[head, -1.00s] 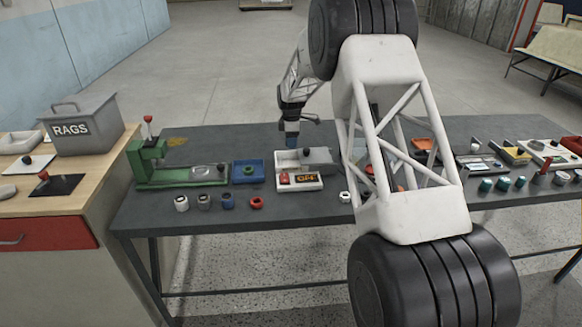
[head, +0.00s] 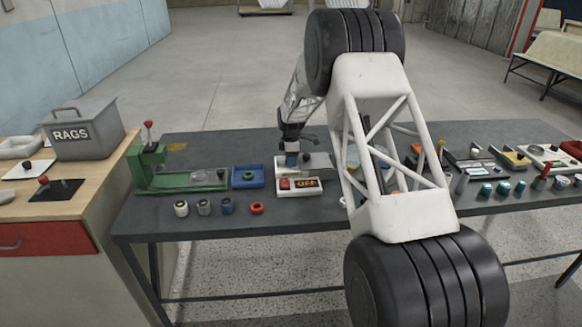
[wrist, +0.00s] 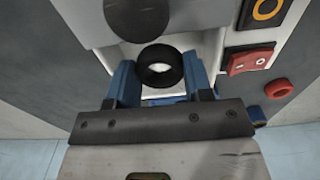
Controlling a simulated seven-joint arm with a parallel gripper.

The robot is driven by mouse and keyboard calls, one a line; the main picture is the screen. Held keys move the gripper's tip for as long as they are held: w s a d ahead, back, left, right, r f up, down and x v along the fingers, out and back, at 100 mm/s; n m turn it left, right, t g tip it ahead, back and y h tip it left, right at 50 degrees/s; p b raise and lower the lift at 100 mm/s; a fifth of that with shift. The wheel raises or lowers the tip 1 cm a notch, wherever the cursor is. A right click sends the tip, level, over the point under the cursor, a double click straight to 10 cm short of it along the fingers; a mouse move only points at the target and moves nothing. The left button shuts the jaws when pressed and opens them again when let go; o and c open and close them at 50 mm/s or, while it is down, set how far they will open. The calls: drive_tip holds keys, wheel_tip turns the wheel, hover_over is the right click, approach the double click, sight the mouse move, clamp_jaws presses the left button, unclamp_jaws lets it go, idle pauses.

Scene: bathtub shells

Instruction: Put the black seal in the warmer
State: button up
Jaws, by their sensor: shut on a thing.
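The black seal (wrist: 160,66) is a small dark ring, held between the blue fingers of my gripper (wrist: 161,75) in the wrist view. My gripper (head: 291,160) is over the left part of the warmer in the head view, fingers pointing down. In the wrist view the warmer's white recess (wrist: 205,50) shows around and behind the seal. A grey lid with a dark knob (wrist: 137,14) sits beside the recess. I cannot tell whether the seal touches the warmer's floor.
A blue tray (head: 248,184) and a green press (head: 175,188) stand left of the warmer. Several small rings, including a red one (head: 257,208), line the front of the table (head: 230,228). More parts stand at the right, partly behind my arm.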

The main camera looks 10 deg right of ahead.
drive_tip(key=shift+f, duration=1.8)
drive_tip(key=shift+f, duration=0.15)
drive_tip(key=o, duration=0.9)
wheel_tip(320, 180, up, 12)
drive_tip(key=shift+r, duration=0.1)
